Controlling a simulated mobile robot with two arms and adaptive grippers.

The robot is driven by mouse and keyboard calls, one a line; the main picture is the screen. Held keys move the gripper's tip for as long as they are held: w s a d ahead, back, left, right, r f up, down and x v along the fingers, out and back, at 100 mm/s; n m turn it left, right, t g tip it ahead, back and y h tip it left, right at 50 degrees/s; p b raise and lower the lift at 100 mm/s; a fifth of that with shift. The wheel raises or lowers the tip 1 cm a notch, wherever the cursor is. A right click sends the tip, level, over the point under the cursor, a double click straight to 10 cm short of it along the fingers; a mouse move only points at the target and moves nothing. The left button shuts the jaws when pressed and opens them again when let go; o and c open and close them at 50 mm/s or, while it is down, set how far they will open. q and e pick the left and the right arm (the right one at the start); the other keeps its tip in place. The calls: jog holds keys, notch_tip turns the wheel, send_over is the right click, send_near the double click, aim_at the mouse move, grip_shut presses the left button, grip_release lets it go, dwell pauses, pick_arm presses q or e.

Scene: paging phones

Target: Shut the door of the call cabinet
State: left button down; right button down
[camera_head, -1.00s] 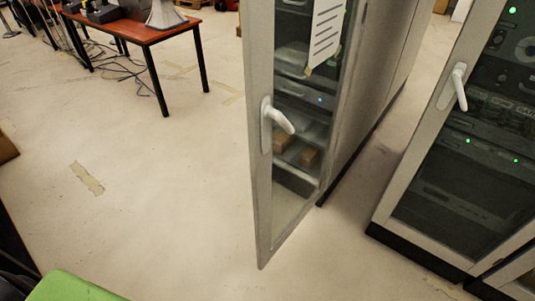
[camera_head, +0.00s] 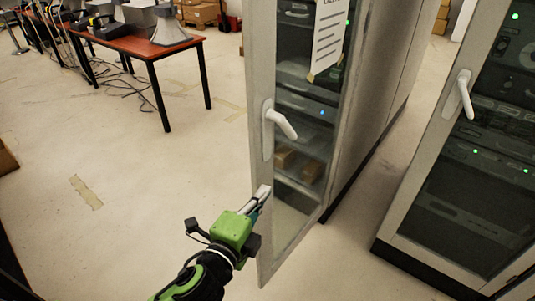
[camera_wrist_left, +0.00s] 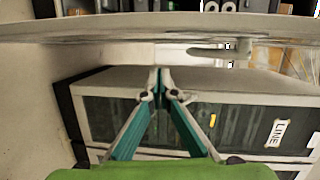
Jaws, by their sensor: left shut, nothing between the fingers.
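The call cabinet (camera_head: 368,120) stands in the middle of the head view. Its grey-framed glass door (camera_head: 258,80) is swung open toward me, with a white lever handle (camera_head: 280,124) on its frame. My left gripper (camera_head: 264,192) is shut and empty, its tips at the lower part of the door frame, below the handle. I cannot tell whether they touch it. In the left wrist view the shut fingertips (camera_wrist_left: 159,76) point toward a pale band across the top, likely the door (camera_wrist_left: 100,28), with the handle (camera_wrist_left: 222,51) at right. My right gripper is not in view.
A second cabinet (camera_head: 408,205) with a shut glass door and white handle (camera_head: 460,94) stands at the right, with a floor gap between. A red-brown table (camera_head: 150,43) with equipment and cables stands at the upper left. The floor left of the door is clear.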

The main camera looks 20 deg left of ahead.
aim_at(267, 149)
pick_arm(q)
notch_tip(267, 149, up, 6)
jog(key=s+t, duration=0.1)
jog(key=s, duration=0.1)
jog(key=shift+m, duration=0.4)
jog(key=w+p, duration=0.1)
jog(key=w, duration=0.2)
jog(key=w+a+p, duration=0.1)
jog(key=w, duration=0.3)
jog(key=w+a+p, duration=0.1)
jog(key=w, duration=0.3)
jog(key=shift+w, duration=0.2)
jog(key=shift+w, duration=0.1)
